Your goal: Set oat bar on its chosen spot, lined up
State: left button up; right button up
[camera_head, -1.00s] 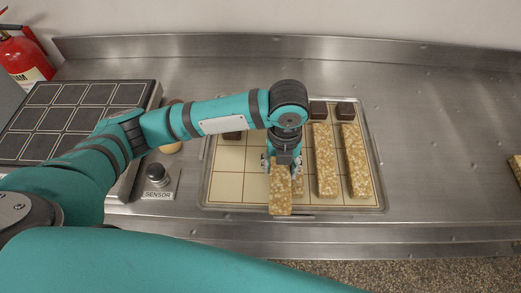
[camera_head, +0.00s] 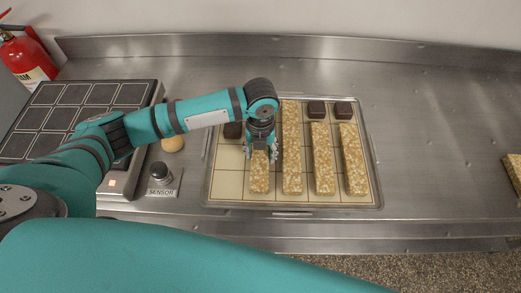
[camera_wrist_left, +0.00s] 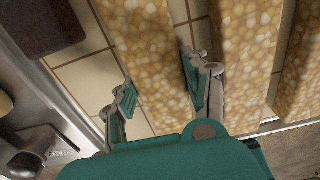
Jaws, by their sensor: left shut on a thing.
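My left gripper (camera_head: 261,153) is shut on an oat bar (camera_head: 259,178), a long golden block of pressed oats. The held bar is over the gridded tray (camera_head: 227,186), left of three other oat bars and roughly parallel to the nearest one (camera_head: 292,150). Its far part is hidden under the gripper. In the left wrist view the held bar (camera_wrist_left: 150,45) runs between the two fingers (camera_wrist_left: 160,95), with cream tiles on both sides. I cannot tell whether its underside touches the tray. My right gripper is not in view.
Dark square pieces sit on the tray at the back left (camera_head: 233,130) and back right (camera_head: 316,110). A knob labelled SENSOR (camera_head: 160,173) and a dark-gridded panel (camera_head: 75,120) stand left. Another bar (camera_head: 514,172) lies far right. The steel counter (camera_head: 430,140) between is clear.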

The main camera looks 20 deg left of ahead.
aim_at(261, 152)
pick_arm(q)
jog(key=shift+f, duration=0.1)
jog(key=o, duration=1.3)
notch_tip(261, 152, up, 12)
jog(key=shift+r+b, duration=0.15)
jog(key=shift+b, duration=0.75)
